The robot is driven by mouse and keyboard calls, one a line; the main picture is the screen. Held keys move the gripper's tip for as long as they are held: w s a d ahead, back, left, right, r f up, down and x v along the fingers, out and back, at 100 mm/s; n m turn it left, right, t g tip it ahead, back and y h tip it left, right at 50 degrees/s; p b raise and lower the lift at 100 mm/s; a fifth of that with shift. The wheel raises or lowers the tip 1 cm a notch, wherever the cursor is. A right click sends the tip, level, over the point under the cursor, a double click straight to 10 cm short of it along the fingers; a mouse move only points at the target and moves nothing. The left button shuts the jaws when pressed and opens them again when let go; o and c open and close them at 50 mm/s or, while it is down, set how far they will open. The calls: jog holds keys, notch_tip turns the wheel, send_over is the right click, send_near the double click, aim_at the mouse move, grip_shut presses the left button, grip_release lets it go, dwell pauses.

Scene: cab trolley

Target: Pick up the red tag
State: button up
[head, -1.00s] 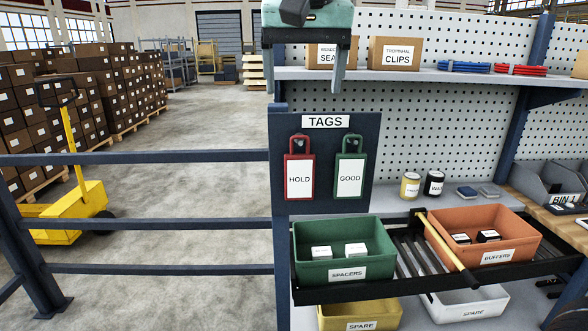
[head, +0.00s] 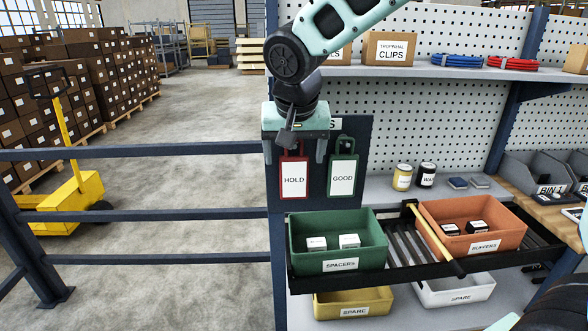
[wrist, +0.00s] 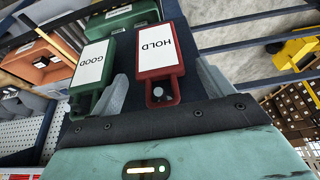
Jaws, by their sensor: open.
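The red tag (head: 294,179), with a white HOLD label, hangs on the dark TAGS board (head: 358,150). It also shows in the wrist view (wrist: 157,50), with its looped top towards my gripper. The green tag (head: 342,178), labelled GOOD, hangs just to its right; in the wrist view the green tag (wrist: 91,67) is on the left. My gripper (head: 295,155) is open and empty, in front of the board at the height of the tags' tops. In the wrist view its fingers (wrist: 162,92) lie either side of the red tag's top.
Below are a green SPACERS bin (head: 339,264) and an orange BUFFERS bin (head: 473,245) on a dark rack, with a yellow-handled bar (head: 434,238) between them. A shelf (head: 440,75) with boxes is above right. Blue railings (head: 140,214) stand left, with open floor beyond.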

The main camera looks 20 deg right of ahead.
jog(key=shift+x, duration=1)
jog(key=c, duration=1.1)
jog(key=shift+o, duration=0.2)
jog(key=shift+r, duration=0.1)
jog(key=shift+r+b, duration=0.35)
jog(key=shift+r, duration=0.05)
jog(key=shift+s+r+b, duration=0.2)
jog(key=shift+b, duration=0.1)
jog(key=s+a+b, duration=0.2)
jog(key=s+b, duration=0.1)
jog(key=s, duration=0.5)
jog(key=s+a+b, duration=0.3)
jog(key=s+b, duration=0.1)
jog(key=s, duration=0.4)
jog(key=shift+s+a, duration=0.25)
jog(key=shift+s, duration=0.15)
